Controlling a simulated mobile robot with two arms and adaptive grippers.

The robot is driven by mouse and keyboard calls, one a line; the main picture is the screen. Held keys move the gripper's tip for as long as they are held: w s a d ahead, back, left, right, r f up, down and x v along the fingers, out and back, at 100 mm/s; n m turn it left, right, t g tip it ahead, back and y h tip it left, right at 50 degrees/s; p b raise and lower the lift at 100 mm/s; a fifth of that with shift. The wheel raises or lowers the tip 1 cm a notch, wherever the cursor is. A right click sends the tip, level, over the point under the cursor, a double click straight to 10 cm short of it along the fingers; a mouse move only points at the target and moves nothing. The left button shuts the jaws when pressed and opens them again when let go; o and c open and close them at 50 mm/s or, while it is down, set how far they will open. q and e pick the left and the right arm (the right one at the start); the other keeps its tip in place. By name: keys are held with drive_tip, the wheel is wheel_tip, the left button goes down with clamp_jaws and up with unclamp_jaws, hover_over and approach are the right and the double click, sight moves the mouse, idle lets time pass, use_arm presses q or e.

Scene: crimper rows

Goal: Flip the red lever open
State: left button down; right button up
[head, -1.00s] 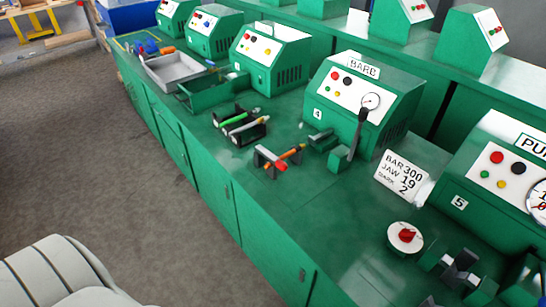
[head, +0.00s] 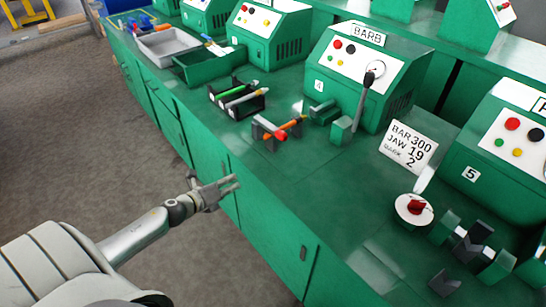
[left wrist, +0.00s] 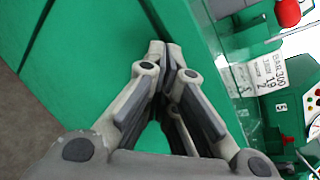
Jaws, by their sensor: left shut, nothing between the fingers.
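A small red lever (head: 416,207) sits on a white round plate (head: 401,215) on the green counter, in front of machine 5 at the right of the head view. My left gripper (head: 235,183) is shut and empty. It is in front of the counter's front face, left of the lever and well apart from it. In the left wrist view its fingertips (left wrist: 166,45) meet, with green counter behind them. My right gripper is not in view.
A sign card (head: 408,147) stands behind the lever. Dark V-shaped blocks (head: 473,243) stand right of it. A holder with a red-tipped orange tool (head: 283,132) and a black pen tray (head: 238,99) stand further left. The counter between holder and lever is clear.

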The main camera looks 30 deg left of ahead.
sight(270, 127)
use_arm(q)
drive_tip(key=w+d+r+m+h+b, duration=0.1)
drive_tip(key=w+d+r+m+h, duration=0.2)
drive_tip(key=r+m, duration=0.7)
drive_tip(key=shift+d+r+m+t+h+b, duration=0.35)
drive_tip(key=shift+d+r, duration=0.2)
drive_tip(key=shift+d, duration=0.4)
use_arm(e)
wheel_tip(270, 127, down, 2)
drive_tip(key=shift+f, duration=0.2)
use_arm(q)
drive_tip(key=shift+p+x, duration=0.9)
drive_tip(key=shift+x, duration=4.1)
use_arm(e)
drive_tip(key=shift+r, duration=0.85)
use_arm(q)
drive_tip(key=shift+f, duration=0.1)
